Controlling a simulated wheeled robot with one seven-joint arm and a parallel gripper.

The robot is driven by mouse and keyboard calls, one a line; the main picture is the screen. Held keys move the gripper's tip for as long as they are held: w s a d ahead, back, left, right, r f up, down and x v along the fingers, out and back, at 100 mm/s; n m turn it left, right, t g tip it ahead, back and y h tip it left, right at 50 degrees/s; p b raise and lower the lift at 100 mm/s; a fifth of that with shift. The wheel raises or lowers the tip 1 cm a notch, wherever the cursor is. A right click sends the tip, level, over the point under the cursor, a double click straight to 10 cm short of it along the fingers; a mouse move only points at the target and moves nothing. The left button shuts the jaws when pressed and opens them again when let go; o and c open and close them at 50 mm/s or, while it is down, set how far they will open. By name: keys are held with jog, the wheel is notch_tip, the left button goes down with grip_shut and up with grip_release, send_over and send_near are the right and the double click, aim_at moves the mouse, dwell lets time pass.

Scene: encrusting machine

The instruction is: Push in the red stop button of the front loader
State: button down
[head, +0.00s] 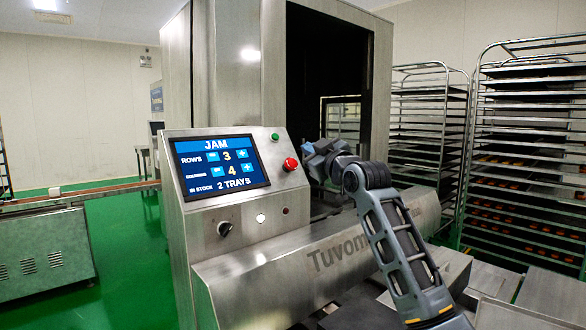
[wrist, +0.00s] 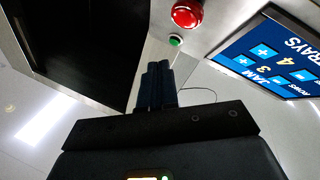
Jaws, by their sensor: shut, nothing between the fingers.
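The red stop button (head: 290,164) is a round red knob on the right side of the steel control panel (head: 245,215). It also shows near the top of the wrist view (wrist: 186,14), apart from the fingertips. Whether the button is pressed in or out cannot be told.
A small green button (head: 275,137) sits close to the red one. The screen (head: 219,166) reads JAM, rows 3, 4, 2 trays in stock. A dark knob (head: 224,228) is lower on the panel. A dark machine opening (head: 330,75) lies behind my gripper. Tray racks (head: 530,130) stand at right.

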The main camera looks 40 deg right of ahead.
aim_at(292, 164)
jog(key=shift+w+a+f+b, duration=0.1)
jog(key=shift+w+f+b, duration=0.4)
jog(key=shift+w, duration=0.3)
jog(key=shift+w+f+b, duration=0.25)
jog(key=shift+w+f, duration=0.35)
jog(key=shift+w, duration=0.2)
dwell(0.9)
jog(key=shift+w+f, duration=0.25)
jog(key=shift+w, duration=0.1)
jog(key=shift+w+f+b, duration=0.25)
jog(key=shift+w+b, duration=0.05)
jog(key=shift+b, duration=0.15)
dwell(0.6)
jog(key=shift+r, duration=0.1)
jog(key=shift+s+r+p, duration=0.35)
jog(key=shift+s+r, duration=0.1)
jog(key=shift+s, duration=0.25)
